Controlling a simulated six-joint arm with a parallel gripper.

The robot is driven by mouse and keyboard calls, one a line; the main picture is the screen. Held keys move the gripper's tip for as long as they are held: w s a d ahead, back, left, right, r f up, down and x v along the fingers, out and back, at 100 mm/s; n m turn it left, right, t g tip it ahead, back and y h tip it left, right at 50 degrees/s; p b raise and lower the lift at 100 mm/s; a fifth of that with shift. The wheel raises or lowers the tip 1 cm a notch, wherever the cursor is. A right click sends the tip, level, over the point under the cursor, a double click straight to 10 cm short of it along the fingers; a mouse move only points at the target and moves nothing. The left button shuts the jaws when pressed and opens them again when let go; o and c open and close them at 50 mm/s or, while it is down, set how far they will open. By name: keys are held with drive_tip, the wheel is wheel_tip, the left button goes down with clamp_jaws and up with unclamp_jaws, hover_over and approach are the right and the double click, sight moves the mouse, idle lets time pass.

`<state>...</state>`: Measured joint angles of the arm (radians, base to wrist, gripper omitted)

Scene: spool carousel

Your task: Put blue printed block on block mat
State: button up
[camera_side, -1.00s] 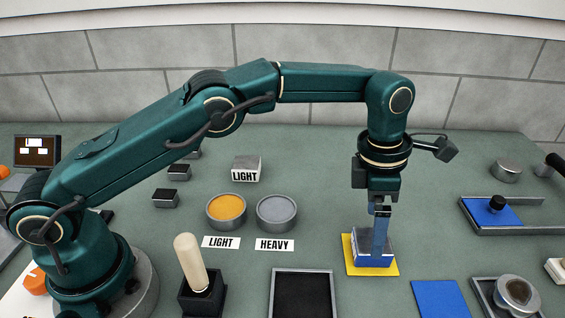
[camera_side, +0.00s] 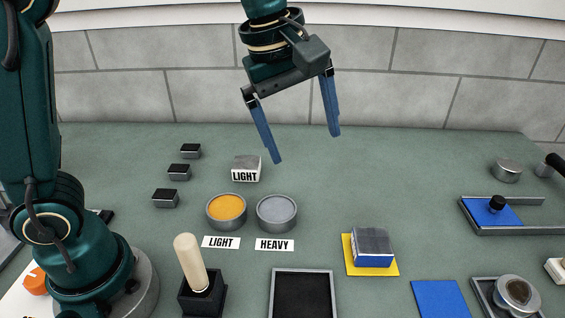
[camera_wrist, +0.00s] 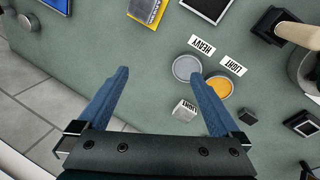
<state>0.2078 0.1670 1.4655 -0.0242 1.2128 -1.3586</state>
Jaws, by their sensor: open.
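The blue printed block (camera_side: 371,246), with a blue lower part and a greyish top, rests on a yellow mat (camera_side: 386,271), which I take for the block mat. The mat's yellow edge shows around the block. Both also show at the top of the wrist view, the block (camera_wrist: 148,10) partly cut off by the frame edge. My gripper (camera_side: 305,147) is open and empty, raised high above the table, up and to the left of the block. Its two blue fingers are spread wide; in the wrist view the gripper (camera_wrist: 160,76) has nothing between its fingers.
A grey LIGHT block (camera_side: 246,168), an orange dish (camera_side: 226,209) and a grey dish (camera_side: 277,211) stand left of the block. A black tray (camera_side: 303,295), a pale-handled tool (camera_side: 190,262) and a blue mat (camera_side: 440,298) lie in front. Table behind the block is clear.

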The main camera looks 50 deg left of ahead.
drive_tip(key=s+a+f+m+t, duration=0.1)
drive_tip(key=s+a+f+m, duration=0.1)
drive_tip(key=s+m, duration=0.4)
drive_tip(key=s+a+f+m+t+y, duration=0.1)
drive_tip(key=s+a+f+m, duration=0.1)
drive_tip(key=s+a+m, duration=0.3)
drive_tip(key=s+m, duration=0.2)
drive_tip(key=s, duration=0.1)
drive_tip(key=shift+s+f, duration=0.2)
drive_tip(key=shift+f, duration=0.1)
idle(0.4)
